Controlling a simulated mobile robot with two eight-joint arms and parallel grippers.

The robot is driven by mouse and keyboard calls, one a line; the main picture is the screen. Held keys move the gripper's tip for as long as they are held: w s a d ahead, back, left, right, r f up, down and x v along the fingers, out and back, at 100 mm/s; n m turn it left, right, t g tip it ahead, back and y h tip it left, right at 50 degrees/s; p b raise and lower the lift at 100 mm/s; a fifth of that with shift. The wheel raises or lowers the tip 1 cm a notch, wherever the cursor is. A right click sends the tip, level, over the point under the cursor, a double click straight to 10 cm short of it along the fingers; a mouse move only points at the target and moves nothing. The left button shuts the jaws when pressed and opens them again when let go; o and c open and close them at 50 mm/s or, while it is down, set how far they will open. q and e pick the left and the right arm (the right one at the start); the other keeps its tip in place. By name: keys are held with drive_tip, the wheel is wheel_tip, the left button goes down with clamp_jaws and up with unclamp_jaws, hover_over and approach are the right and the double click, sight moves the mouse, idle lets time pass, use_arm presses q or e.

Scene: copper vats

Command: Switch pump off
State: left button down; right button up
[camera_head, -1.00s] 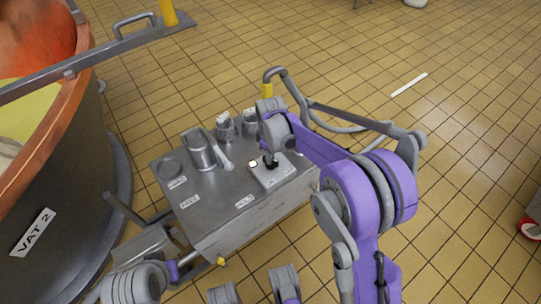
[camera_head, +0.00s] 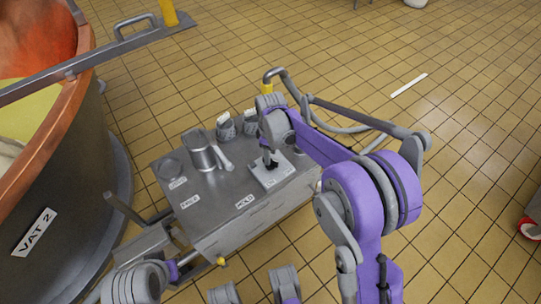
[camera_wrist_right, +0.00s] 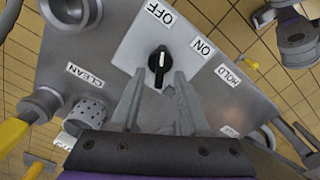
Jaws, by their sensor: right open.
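The pump switch is a black rotary knob (camera_wrist_right: 159,66) with a white line, on a pale plate (camera_head: 281,173) on top of the steel cart. In the right wrist view, the plate carries an OFF label (camera_wrist_right: 160,12) and an ON label (camera_wrist_right: 203,47). The knob's white line points up toward OFF. My right gripper (camera_head: 270,160) is over the plate. In the right wrist view, its open fingers (camera_wrist_right: 158,77) stand either side of the knob's lower end; I cannot tell whether they touch it. My left gripper is not clearly in view.
The steel cart (camera_head: 215,215) carries a metal cylinder (camera_head: 202,157) and brush holders (camera_head: 227,128). A perforated holder (camera_wrist_right: 88,112) is by the CLEAN label. Copper VAT 2 (camera_head: 60,165) stands left. A hose (camera_head: 345,128) runs behind my right arm. Tiled floor at right is mostly clear.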

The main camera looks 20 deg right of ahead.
wheel_tip(320, 180, up, 9)
drive_tip(key=p, duration=0.2)
idle(0.6)
